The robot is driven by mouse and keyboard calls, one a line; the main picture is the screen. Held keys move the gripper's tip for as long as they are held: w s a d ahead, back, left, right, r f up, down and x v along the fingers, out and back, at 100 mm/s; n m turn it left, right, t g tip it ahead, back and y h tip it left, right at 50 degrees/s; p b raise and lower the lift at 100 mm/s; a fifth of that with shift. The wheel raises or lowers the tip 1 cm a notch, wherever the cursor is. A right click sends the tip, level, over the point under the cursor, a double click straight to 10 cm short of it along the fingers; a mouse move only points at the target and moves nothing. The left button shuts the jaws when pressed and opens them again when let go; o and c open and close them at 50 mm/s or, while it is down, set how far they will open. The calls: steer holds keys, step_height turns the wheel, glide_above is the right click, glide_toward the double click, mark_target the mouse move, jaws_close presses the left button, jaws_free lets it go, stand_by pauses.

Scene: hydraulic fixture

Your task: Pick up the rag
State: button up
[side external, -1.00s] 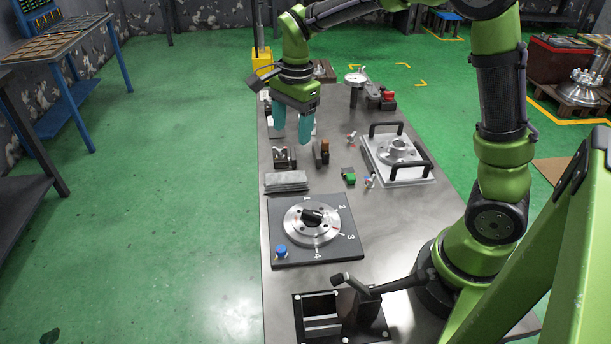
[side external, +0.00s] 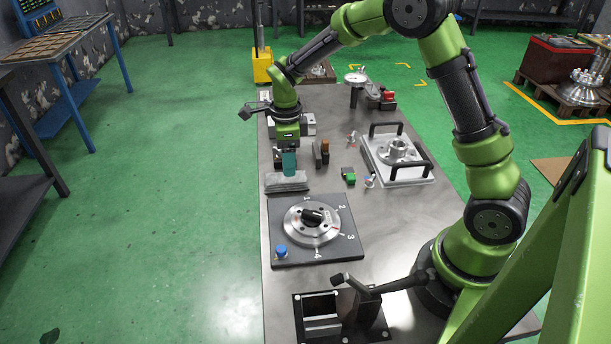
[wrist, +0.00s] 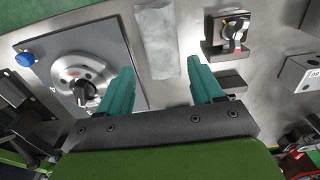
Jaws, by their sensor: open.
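The rag (side external: 286,184) is a flat grey folded cloth lying on the metal table, near its left edge and just behind the dial plate. My gripper (side external: 289,174) is over the rag, with its teal fingers pointing down; in the side view the fingers overlap the rag's far part, and I cannot tell whether they touch it. In the wrist view the rag (wrist: 157,42) is a pale strip lying beyond and between the two spread fingertips (wrist: 160,80). The jaws are open and nothing is between them.
A dark plate with a numbered dial (side external: 311,222) and blue knob (side external: 281,251) is in front of the rag. A small switch block (wrist: 232,32) stands close to the rag. A handled plate (side external: 399,160) and green piece (side external: 348,176) are to the right.

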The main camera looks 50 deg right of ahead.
mark_target(286, 181)
steer(key=shift+w+a+f, duration=0.1)
steer(key=shift+w+f, duration=0.1)
steer(key=shift+f, duration=1.4)
steer(key=shift+w+a+f, duration=0.1)
steer(key=shift+w+f, duration=0.05)
steer(key=shift+f, duration=1.4)
steer(key=shift+c, duration=0.3)
steer(key=c, duration=0.8)
